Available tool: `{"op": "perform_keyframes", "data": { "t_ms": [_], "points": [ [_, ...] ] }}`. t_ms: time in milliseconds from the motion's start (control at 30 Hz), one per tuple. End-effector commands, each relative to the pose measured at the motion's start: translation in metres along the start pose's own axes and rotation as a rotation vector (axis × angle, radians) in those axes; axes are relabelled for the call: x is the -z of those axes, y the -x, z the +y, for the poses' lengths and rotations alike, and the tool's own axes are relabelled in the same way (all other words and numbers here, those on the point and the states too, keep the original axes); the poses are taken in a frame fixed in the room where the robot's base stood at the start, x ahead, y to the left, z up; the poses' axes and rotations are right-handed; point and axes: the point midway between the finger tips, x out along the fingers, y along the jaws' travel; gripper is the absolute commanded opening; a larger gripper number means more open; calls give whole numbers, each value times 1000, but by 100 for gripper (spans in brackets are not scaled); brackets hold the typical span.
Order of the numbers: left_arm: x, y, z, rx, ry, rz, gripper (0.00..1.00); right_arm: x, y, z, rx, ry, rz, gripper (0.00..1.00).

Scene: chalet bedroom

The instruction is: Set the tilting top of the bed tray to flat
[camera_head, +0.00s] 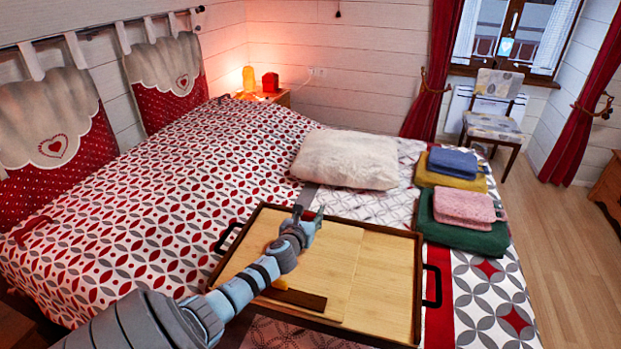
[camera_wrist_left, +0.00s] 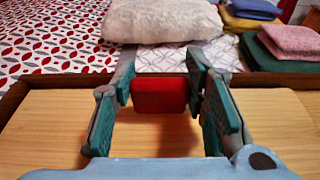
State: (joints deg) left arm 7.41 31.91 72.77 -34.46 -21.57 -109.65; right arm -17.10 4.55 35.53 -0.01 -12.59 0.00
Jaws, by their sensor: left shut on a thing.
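The bed tray (camera_head: 417,285) lies on the bed, with a dark rim and black side handles. Its light wooden top (camera_head: 335,270) lies inside the rim, with a seam to a second wooden panel (camera_head: 385,270) on the right. The top looks flat or nearly so; its exact tilt is hard to tell. My left gripper (camera_head: 314,222) is over the tray's far part. In the left wrist view, its fingers (camera_wrist_left: 165,95) are shut on a red block (camera_wrist_left: 160,96). Whether the block is joined to the top is hidden. My right gripper is not in view.
A dark brown strip (camera_head: 296,298) and a small orange piece (camera_head: 280,284) show on the tray beside my arm. A white pillow (camera_head: 345,160) lies behind the tray. Folded towels (camera_head: 465,205) are stacked at the right.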

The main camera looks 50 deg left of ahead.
Motion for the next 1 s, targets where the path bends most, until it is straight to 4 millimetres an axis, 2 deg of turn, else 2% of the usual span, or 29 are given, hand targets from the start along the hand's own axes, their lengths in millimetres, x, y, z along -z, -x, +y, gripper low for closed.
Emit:
{"op": "perform_keyframes", "data": {
  "t_ms": [67, 100, 200, 500, 633, 733, 900, 1000],
  "points": [
    [3, 0, 0, -1, 1, 6, 0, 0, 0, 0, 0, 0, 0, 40],
    [3, 0, 0, -1, 1, 6, 45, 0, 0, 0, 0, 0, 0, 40],
    [2, 0, 0, -1, 1, 5, 61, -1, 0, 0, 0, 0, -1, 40],
    [1, 1, 0, 1, 1, 2, 62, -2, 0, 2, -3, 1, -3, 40],
    [1, 11, 0, 1, -2, 1, 62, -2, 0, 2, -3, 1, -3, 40],
    [2, 32, -1, 4, -2, 3, 62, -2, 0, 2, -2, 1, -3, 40],
    [2, 81, 0, 4, -3, 5, 62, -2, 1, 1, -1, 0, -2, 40],
    [2, 104, 0, 3, -2, 6, 62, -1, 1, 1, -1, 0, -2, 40]
  ]
}}
